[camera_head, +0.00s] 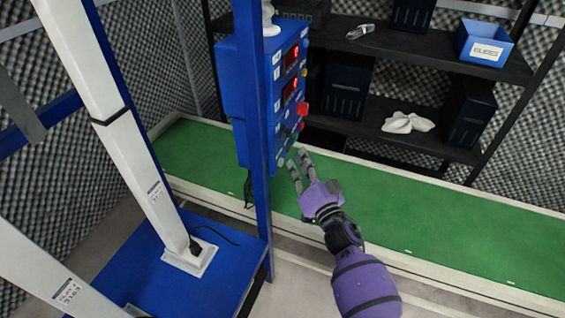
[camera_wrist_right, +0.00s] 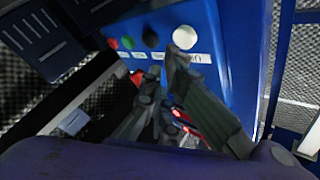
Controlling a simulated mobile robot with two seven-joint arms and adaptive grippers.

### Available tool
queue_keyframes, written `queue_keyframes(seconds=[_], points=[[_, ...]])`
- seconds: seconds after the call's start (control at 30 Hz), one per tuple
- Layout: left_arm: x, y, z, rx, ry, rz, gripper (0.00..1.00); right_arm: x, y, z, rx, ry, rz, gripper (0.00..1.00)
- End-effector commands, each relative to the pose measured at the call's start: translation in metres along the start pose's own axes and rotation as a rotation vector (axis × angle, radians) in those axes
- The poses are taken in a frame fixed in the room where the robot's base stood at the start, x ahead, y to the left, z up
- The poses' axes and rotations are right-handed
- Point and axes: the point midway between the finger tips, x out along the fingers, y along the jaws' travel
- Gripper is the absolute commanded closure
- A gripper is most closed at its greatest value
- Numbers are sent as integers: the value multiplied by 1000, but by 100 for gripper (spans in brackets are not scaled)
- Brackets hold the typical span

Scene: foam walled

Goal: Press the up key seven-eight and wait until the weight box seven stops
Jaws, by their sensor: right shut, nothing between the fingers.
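A blue control box (camera_head: 248,105) is fixed to a blue post, with red-lit displays and a row of knobs and buttons on its right-hand face. It also shows in the right wrist view (camera_wrist_right: 205,30), with green, red, black and white round buttons and small labels. I cannot read which one is the up key seven-eight. My right gripper (camera_head: 297,158) is shut and empty, its fingertips close to the lower part of that face. In the right wrist view its fingertips (camera_wrist_right: 165,65) are near the white button (camera_wrist_right: 185,37); contact cannot be told. I cannot identify weight box seven. My left gripper is not in view.
A long green bench (camera_head: 430,222) with a pale rim runs behind my right arm. A dark shelf (camera_head: 420,62) holds black cases, a white cloth (camera_head: 408,122) and a blue bin (camera_head: 484,44). A blue platform (camera_head: 140,270) with white columns is at left.

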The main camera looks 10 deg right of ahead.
Motion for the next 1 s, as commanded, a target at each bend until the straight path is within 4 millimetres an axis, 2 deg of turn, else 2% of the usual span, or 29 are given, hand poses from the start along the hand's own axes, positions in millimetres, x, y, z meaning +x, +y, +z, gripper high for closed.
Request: queue_keyframes(seconds=[0.47,1.0], points=[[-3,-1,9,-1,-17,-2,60,5,-4,4,1,0,0,100],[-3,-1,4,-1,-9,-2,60,9,-7,6,1,1,-1,100]])
